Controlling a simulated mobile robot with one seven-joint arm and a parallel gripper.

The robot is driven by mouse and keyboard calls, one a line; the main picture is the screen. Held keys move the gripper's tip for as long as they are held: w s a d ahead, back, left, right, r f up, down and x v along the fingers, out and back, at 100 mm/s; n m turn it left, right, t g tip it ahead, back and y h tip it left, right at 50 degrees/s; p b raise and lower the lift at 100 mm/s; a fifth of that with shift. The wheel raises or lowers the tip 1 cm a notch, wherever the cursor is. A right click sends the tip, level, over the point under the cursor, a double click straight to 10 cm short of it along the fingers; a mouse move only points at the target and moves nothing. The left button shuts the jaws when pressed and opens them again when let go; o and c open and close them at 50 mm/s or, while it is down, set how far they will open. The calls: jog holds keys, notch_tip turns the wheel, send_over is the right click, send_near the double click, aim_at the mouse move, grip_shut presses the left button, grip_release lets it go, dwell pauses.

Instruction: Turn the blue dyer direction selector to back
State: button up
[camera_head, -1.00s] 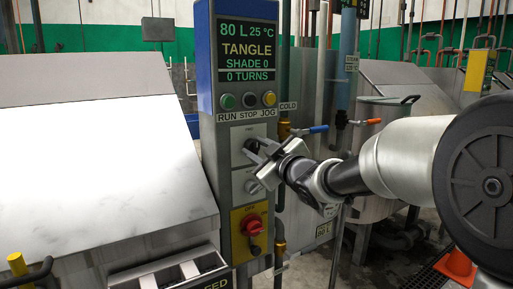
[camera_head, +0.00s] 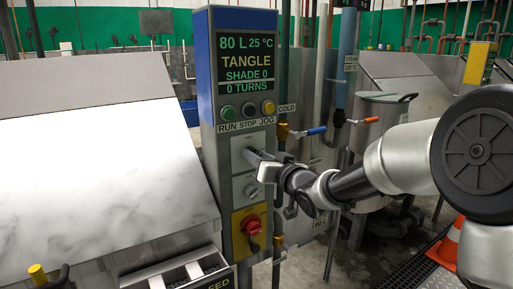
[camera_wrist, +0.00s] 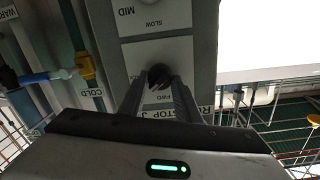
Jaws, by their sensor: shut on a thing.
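The blue dyer's control column (camera_head: 208,165) is grey with a blue-framed top. Its direction selector is a dark knob (camera_wrist: 158,74) on a pale plate, with FWD printed beside it in the upside-down wrist view. My gripper (camera_wrist: 160,78) is shut on this knob, one finger on each side. In the head view my gripper (camera_head: 249,155) reaches the column from the right and hides most of the knob. The knob's exact pointing direction is hidden by the fingers. The display (camera_head: 248,61) reads TANGLE, SHADE 0 and 0 TURNS.
A lower grey knob (camera_head: 251,190) sits just below my gripper. A red switch on a yellow plate (camera_head: 240,238) is lower still. Green, dark and yellow buttons (camera_head: 248,109) sit above. Pipes and a blue-handled valve (camera_head: 317,131) stand to the right.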

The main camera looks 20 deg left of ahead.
jog(key=shift+w+d+m+p, duration=0.1)
jog(key=shift+d+m+p, duration=0.05)
jog(key=shift+m+p, duration=2.9)
jog(key=shift+f+m+b, duration=0.1)
jog(key=shift+m+b, duration=0.2)
jog(key=shift+m, duration=0.15)
jog(key=o, duration=1.1)
jog(key=p+v, duration=0.1)
jog(key=v, duration=1.6)
jog(key=shift+d, duration=0.25)
